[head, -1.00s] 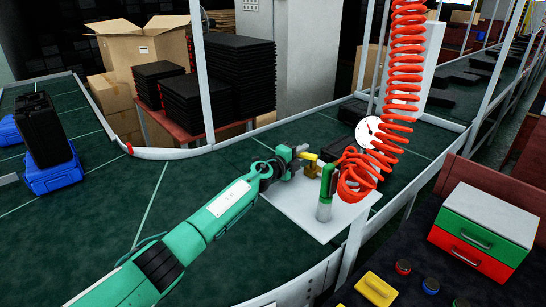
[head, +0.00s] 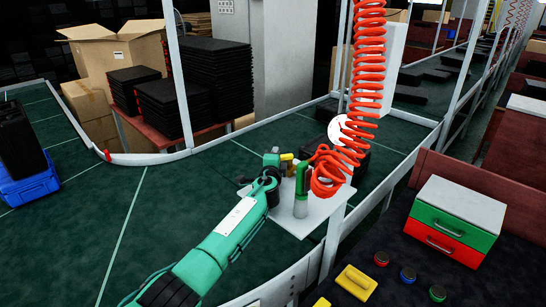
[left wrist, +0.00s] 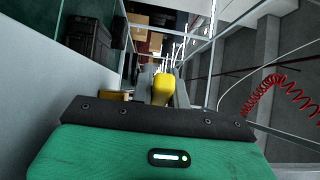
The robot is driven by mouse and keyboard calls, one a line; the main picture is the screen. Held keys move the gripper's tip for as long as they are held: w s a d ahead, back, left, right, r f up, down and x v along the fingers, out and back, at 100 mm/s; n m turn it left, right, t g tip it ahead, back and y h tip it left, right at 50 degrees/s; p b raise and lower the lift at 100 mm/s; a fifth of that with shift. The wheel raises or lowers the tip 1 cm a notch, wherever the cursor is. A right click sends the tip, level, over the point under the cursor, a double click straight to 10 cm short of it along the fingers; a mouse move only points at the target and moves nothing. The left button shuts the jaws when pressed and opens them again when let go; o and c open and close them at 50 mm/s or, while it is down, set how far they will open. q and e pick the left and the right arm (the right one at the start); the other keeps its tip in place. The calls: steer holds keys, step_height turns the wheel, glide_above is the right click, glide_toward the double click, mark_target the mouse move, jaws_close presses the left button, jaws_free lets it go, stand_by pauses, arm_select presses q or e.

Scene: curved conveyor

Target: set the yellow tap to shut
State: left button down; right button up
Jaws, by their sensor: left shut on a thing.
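The yellow tap (head: 287,157) is on a white board over the green conveyor, and it is partly hidden behind my left gripper and wrist in the head view. In the left wrist view, a yellow handle (left wrist: 163,88) sits between the grey fingers, with a brass-yellow part (left wrist: 116,96) to its left. My left gripper (head: 279,161) is shut on the tap's handle. The handle's exact angle is hard to tell. My right gripper is not in view.
A green-and-clear bottle-like tool (head: 302,190) stands on the white board (head: 318,209) beside the tap. A red coiled hose (head: 335,165) hangs close on the right. A red-green drawer box (head: 455,220) and a yellow block (head: 356,282) are on the right-hand table.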

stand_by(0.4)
arm_select(q)
steer(key=c, duration=1.4)
jaws_free()
steer(key=shift+o, duration=0.2)
steer(key=shift+s+a+p, duration=0.15)
steer(key=shift+s+p, duration=0.2)
steer(key=shift+s, duration=0.25)
steer(key=v, duration=1.2)
steer(key=shift+s+b, duration=0.3)
steer(key=shift+b, duration=0.05)
